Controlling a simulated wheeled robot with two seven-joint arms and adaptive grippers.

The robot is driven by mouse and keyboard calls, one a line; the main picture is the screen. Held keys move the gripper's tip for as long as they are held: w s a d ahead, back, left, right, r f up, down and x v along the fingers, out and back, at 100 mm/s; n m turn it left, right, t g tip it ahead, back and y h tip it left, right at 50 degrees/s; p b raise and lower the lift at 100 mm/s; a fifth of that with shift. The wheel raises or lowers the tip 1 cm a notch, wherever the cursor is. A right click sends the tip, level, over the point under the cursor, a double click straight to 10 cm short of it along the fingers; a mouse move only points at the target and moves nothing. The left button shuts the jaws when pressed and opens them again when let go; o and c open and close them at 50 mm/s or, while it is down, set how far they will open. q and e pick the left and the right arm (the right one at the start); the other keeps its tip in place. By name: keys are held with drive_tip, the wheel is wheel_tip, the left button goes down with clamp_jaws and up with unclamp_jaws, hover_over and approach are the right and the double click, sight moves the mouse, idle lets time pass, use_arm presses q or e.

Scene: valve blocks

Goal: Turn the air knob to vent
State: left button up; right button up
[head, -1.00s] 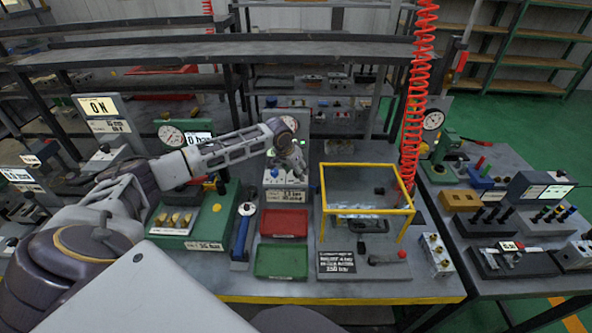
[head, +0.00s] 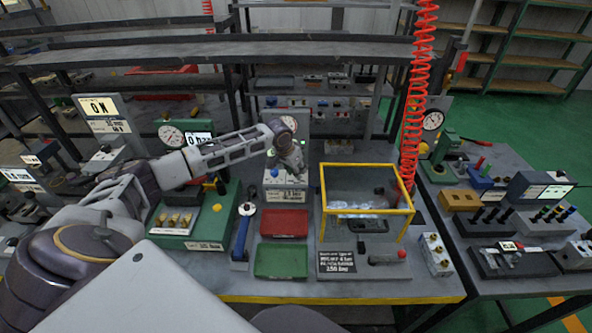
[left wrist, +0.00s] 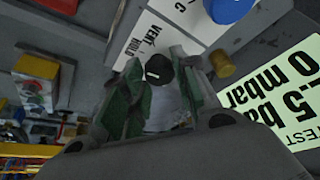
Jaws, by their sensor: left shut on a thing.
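The air knob (left wrist: 159,70) is black with a small white mark on top. In the left wrist view it sits between the green-padded fingers of my left gripper (left wrist: 160,90), which are shut on it. A white label (left wrist: 148,40) reading "VENT" and "HOLD" lies just beyond the knob, partly hidden by the fingers. In the head view my left gripper (head: 292,166) is at the grey test unit (head: 285,180) at the back of the bench, and the knob is hidden there. My right gripper is not in view.
Next to the knob are a brass-coloured knob (left wrist: 222,64) and a lit display (left wrist: 275,85). A red tray (head: 284,223) and green tray (head: 281,261) lie in front. A yellow-framed guard (head: 366,166) stands to the right, near a red coiled hose (head: 416,100).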

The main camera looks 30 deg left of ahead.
use_arm(q)
drive_tip(key=shift+r+m+p, duration=0.15)
drive_tip(key=shift+m+p, duration=0.25)
drive_tip(key=shift+p, duration=0.1)
drive_tip(key=shift+m+h+p, duration=0.5)
drive_tip(key=shift+m+p, duration=0.3)
drive_tip(key=shift+p, duration=0.15)
drive_tip(key=shift+m+p, duration=0.35)
drive_tip(key=shift+m, duration=0.15)
drive_tip(key=shift+w+a+m+g+h, duration=0.15)
drive_tip(key=shift+m+g+h, duration=0.15)
drive_tip(key=shift+m+h, duration=0.35)
drive_tip(key=shift+m+p, duration=0.3)
drive_tip(key=shift+m, duration=0.35)
drive_tip(key=shift+m+g, duration=0.4)
drive_tip(key=shift+m, duration=0.6)
drive_tip(key=shift+m+h, duration=0.3)
drive_tip(key=shift+h, duration=0.05)
